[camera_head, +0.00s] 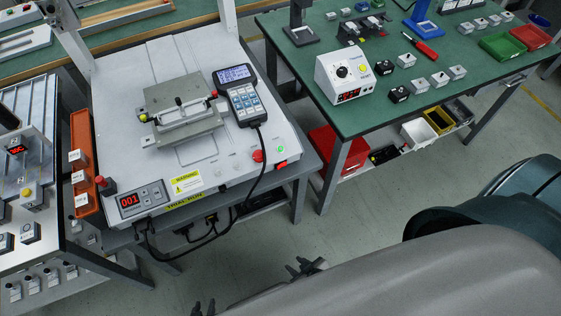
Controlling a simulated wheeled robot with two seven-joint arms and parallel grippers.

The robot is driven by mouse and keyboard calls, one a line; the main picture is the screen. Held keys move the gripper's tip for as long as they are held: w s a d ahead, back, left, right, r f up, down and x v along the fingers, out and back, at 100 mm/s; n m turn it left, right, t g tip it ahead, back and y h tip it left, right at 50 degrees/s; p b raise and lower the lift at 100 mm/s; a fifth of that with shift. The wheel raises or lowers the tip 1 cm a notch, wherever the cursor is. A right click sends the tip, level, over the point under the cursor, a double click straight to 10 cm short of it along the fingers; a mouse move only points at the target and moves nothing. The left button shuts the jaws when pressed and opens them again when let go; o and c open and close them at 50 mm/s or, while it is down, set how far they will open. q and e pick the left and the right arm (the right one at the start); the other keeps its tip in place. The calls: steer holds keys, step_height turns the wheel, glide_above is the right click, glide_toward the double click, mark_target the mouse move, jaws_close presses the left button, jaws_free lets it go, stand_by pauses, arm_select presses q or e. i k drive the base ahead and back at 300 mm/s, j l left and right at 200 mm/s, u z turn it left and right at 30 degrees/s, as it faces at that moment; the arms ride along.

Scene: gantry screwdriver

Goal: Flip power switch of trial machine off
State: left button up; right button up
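The trial machine (110,100) is a light grey bench unit with a "TRIAL RUN" label at its front. A small red switch (281,165) sits at its front right edge, below a round red button (257,156) and a glowing green button (281,149). I cannot tell the switch's position. The machine's display (130,200) reads 001 in red. Dark tips of my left gripper (203,309) show at the bottom edge. My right gripper (305,268) shows as dark parts further right. Both are well below the machine, apart from the switch, and partly hidden by my grey body.
A handheld pendant (241,95) lies on the machine, and its black cable (262,170) hangs over the front edge near the switch. A green-topped table (390,60) with devices stands at right. A white bench (62,215) stands at left. Open floor (350,220) lies in front.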

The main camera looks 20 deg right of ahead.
mark_target(279, 165)
steer(key=z, duration=0.75)
steer(key=i+l+u, duration=0.25)
steer(key=l, duration=0.1)
